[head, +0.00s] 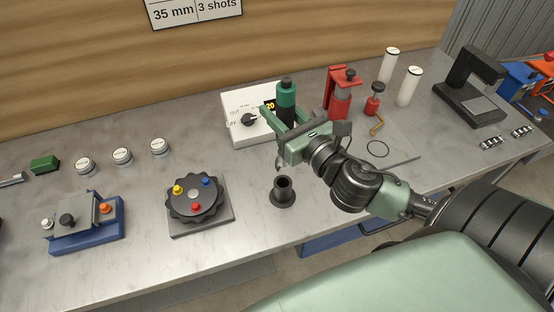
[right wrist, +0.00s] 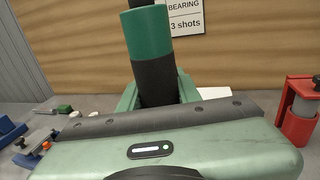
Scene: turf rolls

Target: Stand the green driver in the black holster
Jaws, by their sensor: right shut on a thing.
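The green driver (head: 286,92) has a green upper body, a dark cap and a black lower part. My right gripper (head: 287,117) is shut on its black part and holds it roughly upright. In the right wrist view the driver (right wrist: 147,35) stands between the two green fingers (right wrist: 157,92), leaning slightly. The driver's lower end is hidden behind the gripper. The black holster (head: 283,191), an open upright tube on a round flange, stands on the bench nearer than the gripper and is empty. My left gripper is in neither view.
A white dial box (head: 235,119) stands behind the gripper. A turntable with coloured knobs (head: 195,197) is left of the holster, and a blue fixture (head: 86,232) farther left. A red fixture (head: 340,99) stands to the right. The bench around the holster is clear.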

